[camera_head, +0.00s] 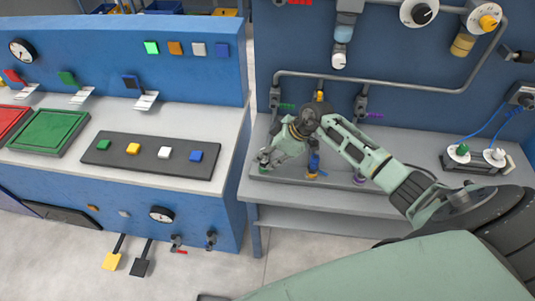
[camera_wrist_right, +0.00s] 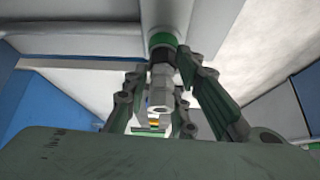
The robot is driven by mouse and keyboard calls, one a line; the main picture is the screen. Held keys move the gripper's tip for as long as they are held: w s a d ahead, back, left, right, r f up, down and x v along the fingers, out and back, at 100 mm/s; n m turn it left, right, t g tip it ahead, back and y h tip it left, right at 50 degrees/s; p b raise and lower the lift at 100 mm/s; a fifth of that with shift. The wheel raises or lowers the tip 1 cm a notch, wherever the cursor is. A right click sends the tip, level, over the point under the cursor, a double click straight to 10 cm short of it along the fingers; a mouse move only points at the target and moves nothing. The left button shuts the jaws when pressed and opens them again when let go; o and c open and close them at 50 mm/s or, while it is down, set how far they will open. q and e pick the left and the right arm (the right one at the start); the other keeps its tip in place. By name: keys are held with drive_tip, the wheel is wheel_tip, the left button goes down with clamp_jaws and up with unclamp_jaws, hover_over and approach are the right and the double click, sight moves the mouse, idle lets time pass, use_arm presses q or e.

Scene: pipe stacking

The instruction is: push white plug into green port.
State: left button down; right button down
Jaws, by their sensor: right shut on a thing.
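My right gripper (camera_head: 264,158) is low over the left end of the grey shelf, below the pipework. In the right wrist view its fingers (camera_wrist_right: 172,98) are closed around a light grey-white stepped piece (camera_wrist_right: 160,82). A dark section and a green ring (camera_wrist_right: 162,40) sit at the piece's far end; I cannot tell whether they are joined to it. In the head view the gripper mostly hides the held piece. A white round piece with a green centre (camera_head: 458,154) sits on the strip at the right, far from the gripper. I cannot tell which part is the green port. My left gripper is out of view.
Several coloured fittings hang from the grey pipe (camera_head: 420,84), including a green-handled one (camera_head: 287,107) above the gripper. A blue and orange piece (camera_head: 314,164) stands on the shelf just right of it. The blue console (camera_head: 130,50) with buttons stands left.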

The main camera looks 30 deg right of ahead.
drive_tip(key=c, duration=1.4)
unclamp_jaws()
